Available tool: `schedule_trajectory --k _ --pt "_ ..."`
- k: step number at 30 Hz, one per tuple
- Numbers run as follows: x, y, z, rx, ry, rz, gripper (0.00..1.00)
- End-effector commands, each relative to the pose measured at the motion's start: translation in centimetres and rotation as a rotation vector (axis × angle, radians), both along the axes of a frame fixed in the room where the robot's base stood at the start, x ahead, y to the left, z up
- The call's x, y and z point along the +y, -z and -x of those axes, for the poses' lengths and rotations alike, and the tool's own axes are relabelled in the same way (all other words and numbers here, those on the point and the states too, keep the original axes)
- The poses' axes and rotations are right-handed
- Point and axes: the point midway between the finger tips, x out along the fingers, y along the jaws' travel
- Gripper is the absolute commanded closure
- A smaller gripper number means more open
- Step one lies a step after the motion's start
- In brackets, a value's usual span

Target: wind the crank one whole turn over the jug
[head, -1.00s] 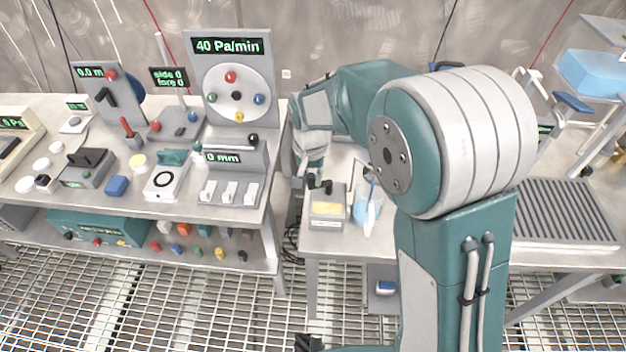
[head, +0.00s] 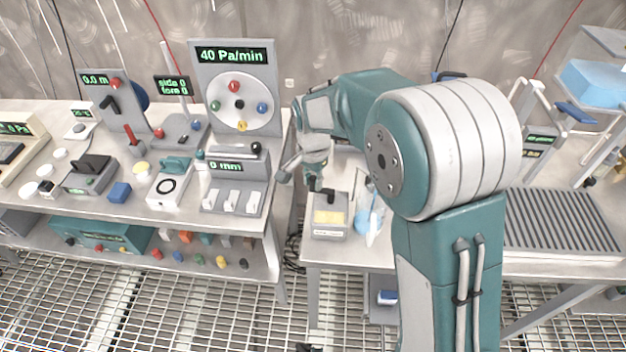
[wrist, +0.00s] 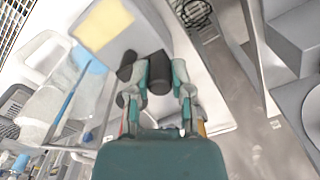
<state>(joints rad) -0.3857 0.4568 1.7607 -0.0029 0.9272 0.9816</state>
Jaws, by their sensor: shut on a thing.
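A grey box with a yellow top patch (head: 330,217) stands on the right bench near its left edge. A dark handle (head: 328,194) shows at its back; I take this to be the crank. My gripper (head: 314,183) is just behind the box. A clear jug with pale blue contents (head: 368,212) stands right of the box, partly behind my arm. How the grip joins the box is hidden.
A left bench (head: 160,212) carries switches, dials and a panel reading 40 Pa/min (head: 235,57). A narrow gap separates the benches. A ribbed grey tray (head: 562,222) lies on the right bench, and a blue container (head: 592,78) stands high at the right.

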Motion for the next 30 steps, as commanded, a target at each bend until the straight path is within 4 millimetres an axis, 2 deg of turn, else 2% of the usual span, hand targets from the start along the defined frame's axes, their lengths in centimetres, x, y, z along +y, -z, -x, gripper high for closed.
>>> schedule_trajectory --k 7,8,9,10,23,26,30 --pt "0.1 0.1 0.1 0.003 -0.001 -0.001 1.0" --pt "0.1 0.1 0.1 0.003 -0.001 -0.001 0.63" --pt "0.1 0.1 0.1 0.003 -0.001 -0.001 0.45" --pt "0.1 0.1 0.1 0.003 -0.001 -0.001 0.38" --pt "0.0 -0.4 0.0 -0.001 -0.002 -0.002 0.38" --pt "0.0 -1.7 0.0 -0.003 -0.002 -0.002 0.38" --pt "0.1 -4.5 -0.1 -0.004 -0.002 -0.002 0.38"
